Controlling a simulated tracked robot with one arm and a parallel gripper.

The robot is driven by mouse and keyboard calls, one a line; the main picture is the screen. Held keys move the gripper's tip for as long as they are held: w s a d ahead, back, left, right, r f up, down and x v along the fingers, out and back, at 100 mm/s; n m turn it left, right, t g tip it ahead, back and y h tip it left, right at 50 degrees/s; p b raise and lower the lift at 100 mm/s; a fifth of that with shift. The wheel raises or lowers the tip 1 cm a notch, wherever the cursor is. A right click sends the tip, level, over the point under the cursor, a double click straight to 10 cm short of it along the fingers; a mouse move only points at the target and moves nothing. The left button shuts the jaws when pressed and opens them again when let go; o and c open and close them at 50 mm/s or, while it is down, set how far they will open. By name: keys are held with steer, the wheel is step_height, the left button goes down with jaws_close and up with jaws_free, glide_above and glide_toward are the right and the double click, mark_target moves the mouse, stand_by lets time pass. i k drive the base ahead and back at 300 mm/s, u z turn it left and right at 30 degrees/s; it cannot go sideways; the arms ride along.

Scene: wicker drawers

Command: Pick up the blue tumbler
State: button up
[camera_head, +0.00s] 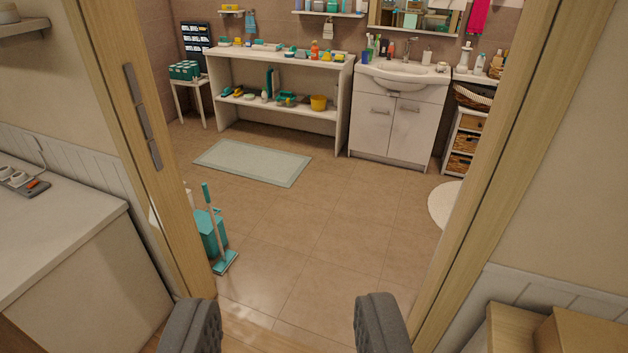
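My gripper (287,318) shows at the bottom of the picture, with its two grey fingers wide apart and nothing between them. It is at a doorway, looking into a bathroom. A small blue item (365,57) stands at the left back of the white sink (400,76), across the room. It is too small to tell whether it is the blue tumbler. Several bottles and small things stand near it, and some overlap. My gripper is far from all of them.
A wooden door frame (135,130) stands on both sides. The tiled floor (335,225) is clear in the middle. A teal bin (206,238) and brush stand inside at left. A white shelf unit (341,105), a pale mat (250,161) and wicker drawers (466,143) lie beyond.

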mark_target(365, 54)
steer(key=i, duration=3.85)
steer(key=z, duration=0.85)
steer(key=i, duration=3.55)
steer(key=u, duration=0.1)
